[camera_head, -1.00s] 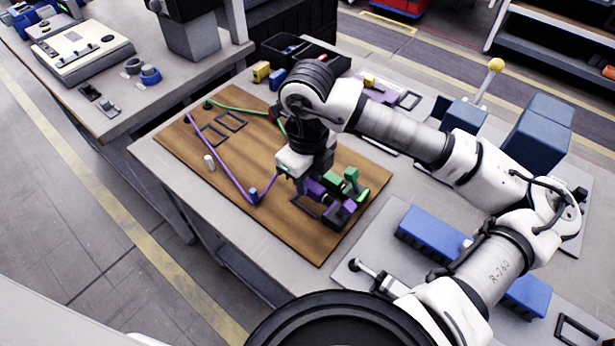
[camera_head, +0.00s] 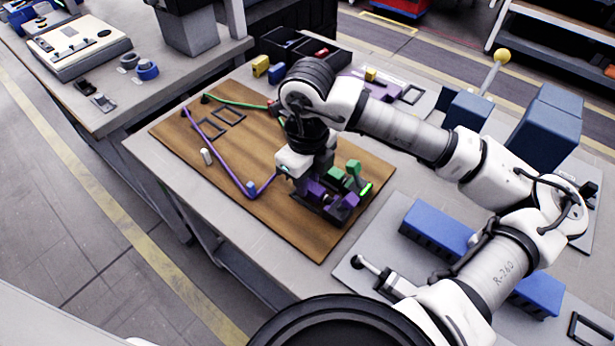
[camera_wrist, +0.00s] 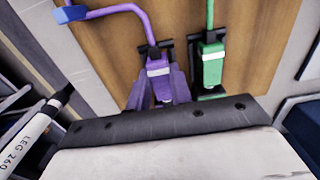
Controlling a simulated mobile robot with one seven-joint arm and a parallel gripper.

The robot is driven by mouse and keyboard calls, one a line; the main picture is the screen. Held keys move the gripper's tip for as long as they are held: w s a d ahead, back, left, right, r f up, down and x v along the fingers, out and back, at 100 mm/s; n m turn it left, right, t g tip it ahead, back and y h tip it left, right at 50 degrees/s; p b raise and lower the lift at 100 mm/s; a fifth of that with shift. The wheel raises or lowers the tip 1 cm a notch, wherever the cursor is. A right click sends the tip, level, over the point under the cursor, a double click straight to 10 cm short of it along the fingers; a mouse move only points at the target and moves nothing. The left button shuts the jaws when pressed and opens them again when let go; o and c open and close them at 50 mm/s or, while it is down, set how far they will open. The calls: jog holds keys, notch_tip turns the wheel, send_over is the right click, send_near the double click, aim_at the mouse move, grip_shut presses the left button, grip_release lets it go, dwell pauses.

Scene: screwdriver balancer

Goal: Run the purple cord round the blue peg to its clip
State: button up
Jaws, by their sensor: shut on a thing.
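The purple cord (camera_head: 217,152) runs from a dark anchor at the board's far left to the blue peg (camera_head: 251,188). It bends around the peg and leads towards my gripper (camera_head: 303,184). In the wrist view the cord (camera_wrist: 112,10) passes from the blue peg (camera_wrist: 70,14) and bends down to the purple clip (camera_wrist: 159,68). My gripper is shut on the purple cord near this clip. Purple clip parts (camera_head: 338,201) also show beside my gripper in the head view.
The green clip (camera_head: 352,168) stands close beside the purple one, with the green cord (camera_wrist: 210,14) leading to it. A grey plate with a blue block (camera_head: 437,229) lies to the right.

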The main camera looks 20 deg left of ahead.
jog(key=shift+f+b, duration=0.65)
jog(key=shift+b, duration=0.4)
dwell(0.5)
jog(key=o, duration=1)
jog(key=shift+r, duration=0.1)
notch_tip(320, 180, up, 14)
jog(key=shift+f+b, duration=0.15)
jog(key=shift+b, duration=0.25)
